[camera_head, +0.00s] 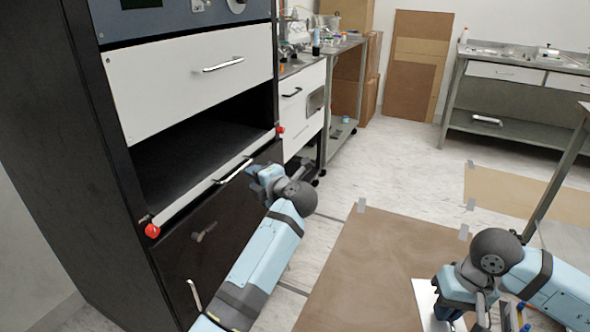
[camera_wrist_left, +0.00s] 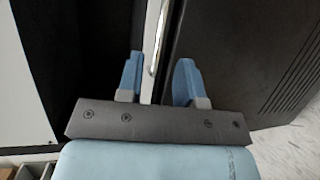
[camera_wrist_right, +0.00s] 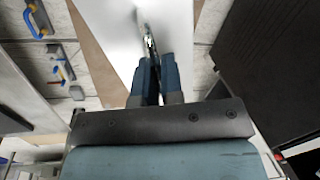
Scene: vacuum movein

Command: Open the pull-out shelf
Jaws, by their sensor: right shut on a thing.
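The pull-out shelf (camera_head: 190,198) is a white-edged front with a metal bar handle (camera_head: 233,171), below a dark open bay in the black cabinet. A red knob (camera_head: 152,230) sits at its near end and another (camera_head: 281,130) at its far end. My left gripper (camera_head: 258,180) is at the handle. In the left wrist view my left gripper (camera_wrist_left: 157,68) is open, with the handle (camera_wrist_left: 157,45) between its fingers.
A white drawer front (camera_head: 190,75) with a handle is above the bay. A black lower panel (camera_head: 215,250) with a latch is below the shelf. A brown mat (camera_head: 370,265) lies on the floor to the right. Steel benches (camera_head: 500,135) stand at the back right.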

